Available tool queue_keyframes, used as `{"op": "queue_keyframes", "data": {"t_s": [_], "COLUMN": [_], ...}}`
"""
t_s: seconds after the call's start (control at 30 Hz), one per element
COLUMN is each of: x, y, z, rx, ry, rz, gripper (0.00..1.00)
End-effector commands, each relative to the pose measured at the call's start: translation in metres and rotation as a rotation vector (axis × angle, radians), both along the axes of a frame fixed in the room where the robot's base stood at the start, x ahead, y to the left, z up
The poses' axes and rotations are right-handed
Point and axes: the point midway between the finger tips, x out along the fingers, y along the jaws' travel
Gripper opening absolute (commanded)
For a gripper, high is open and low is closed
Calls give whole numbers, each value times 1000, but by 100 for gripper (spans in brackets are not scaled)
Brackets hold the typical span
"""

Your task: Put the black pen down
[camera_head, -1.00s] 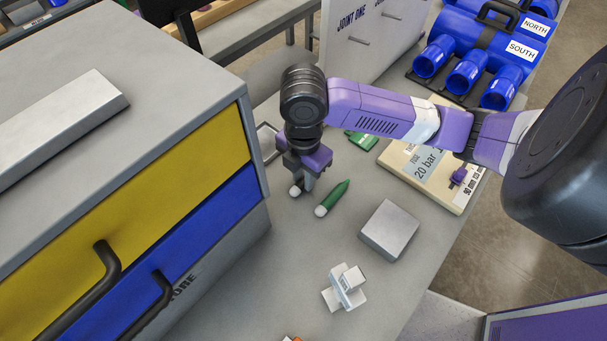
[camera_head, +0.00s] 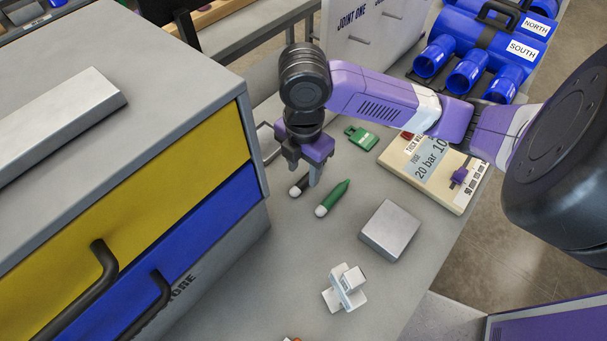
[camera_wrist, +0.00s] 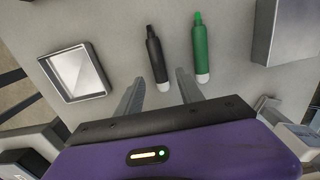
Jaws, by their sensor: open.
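The black pen (camera_head: 299,187) lies on the grey worktop, just left of a green pen (camera_head: 332,198). In the wrist view the black pen (camera_wrist: 156,58) lies flat with its pale end toward my gripper, roughly parallel to the green pen (camera_wrist: 201,52). My gripper (camera_head: 306,180) is above the worktop over the pens. In the wrist view its two fingers (camera_wrist: 160,92) are spread apart with nothing held between them. The black pen's pale end shows between and beyond the fingertips. In the head view the gripper partly hides the black pen.
A shallow square tray (camera_wrist: 76,73) lies left of the pens. A metal block (camera_head: 389,230), a white clamp-like part (camera_head: 345,288), a green tag (camera_head: 361,137) and a beige panel (camera_head: 436,168) are nearby. The yellow and blue drawer unit (camera_head: 150,190) bounds the left side.

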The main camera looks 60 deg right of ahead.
Motion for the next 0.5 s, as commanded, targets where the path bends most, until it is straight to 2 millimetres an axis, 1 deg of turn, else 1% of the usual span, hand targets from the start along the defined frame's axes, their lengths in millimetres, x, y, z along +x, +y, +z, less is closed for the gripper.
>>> {"op": "queue_keyframes", "data": {"t_s": [0.13,0.2,0.33,0.5], "x": [-1,0,-1,-1], "y": [0,1,1,1], "z": [24,32,40,42], "rx": [-2,-1,-1,0], "ry": [0,-1,0,1], "rz": [1,2,0,-1], "gripper": [44,44,44,44]}}
